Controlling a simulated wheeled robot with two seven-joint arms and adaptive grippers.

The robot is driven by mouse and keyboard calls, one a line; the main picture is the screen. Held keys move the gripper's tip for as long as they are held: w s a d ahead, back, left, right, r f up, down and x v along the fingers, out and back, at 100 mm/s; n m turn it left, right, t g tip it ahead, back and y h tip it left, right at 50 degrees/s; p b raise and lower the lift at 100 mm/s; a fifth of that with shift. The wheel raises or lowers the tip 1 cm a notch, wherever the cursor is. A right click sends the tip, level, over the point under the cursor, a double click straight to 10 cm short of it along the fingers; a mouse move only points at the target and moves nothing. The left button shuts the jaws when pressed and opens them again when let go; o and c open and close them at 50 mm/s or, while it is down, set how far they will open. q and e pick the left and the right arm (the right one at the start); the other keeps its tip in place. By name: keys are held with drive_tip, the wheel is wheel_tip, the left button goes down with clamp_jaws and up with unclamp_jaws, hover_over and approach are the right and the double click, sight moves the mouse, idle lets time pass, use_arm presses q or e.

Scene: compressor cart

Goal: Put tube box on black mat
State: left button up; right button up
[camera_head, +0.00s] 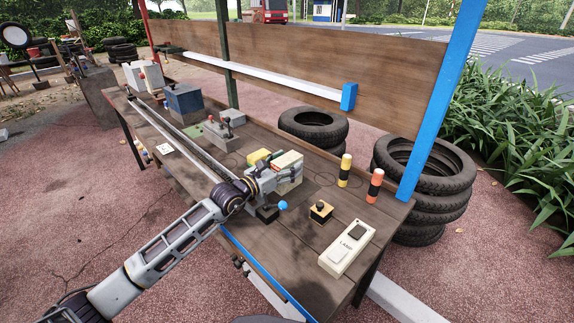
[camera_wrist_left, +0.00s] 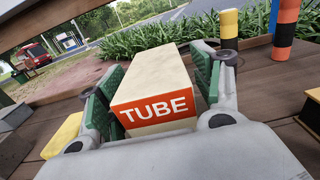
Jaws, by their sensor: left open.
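The tube box (camera_wrist_left: 155,108) is a cream carton with an orange face reading TUBE. In the head view the tube box (camera_head: 289,166) is on the wooden workbench, partly hidden by my left gripper (camera_head: 272,174). In the left wrist view my left gripper (camera_wrist_left: 155,88) is open, with a green-padded finger on each side of the box. A gap shows beside the left finger; I cannot tell whether the right finger touches. I cannot make out a black mat in either view. My right gripper is out of view.
Near my gripper stand a blue-knobbed lever (camera_head: 282,205), a yellow push-button box (camera_head: 320,211), a LAMP switch (camera_head: 347,247), a yellow-black post (camera_head: 345,170) and an orange-black post (camera_head: 375,185). A blue box (camera_head: 184,104) stands farther back. A blue upright (camera_head: 440,105) bounds the right end.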

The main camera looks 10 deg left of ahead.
sight(276, 171)
use_arm(q)
drive_tip(key=shift+r, duration=0.1)
drive_tip(key=shift+s, duration=0.1)
drive_tip(key=shift+v, duration=0.9)
drive_tip(key=shift+p+v, duration=0.35)
drive_tip(key=shift+v, duration=1.6)
drive_tip(key=shift+s+a, duration=0.35)
drive_tip(key=shift+s, duration=0.2)
drive_tip(key=shift+v, duration=1.95)
drive_tip(key=shift+s+a, duration=0.25)
drive_tip(key=shift+s, duration=0.05)
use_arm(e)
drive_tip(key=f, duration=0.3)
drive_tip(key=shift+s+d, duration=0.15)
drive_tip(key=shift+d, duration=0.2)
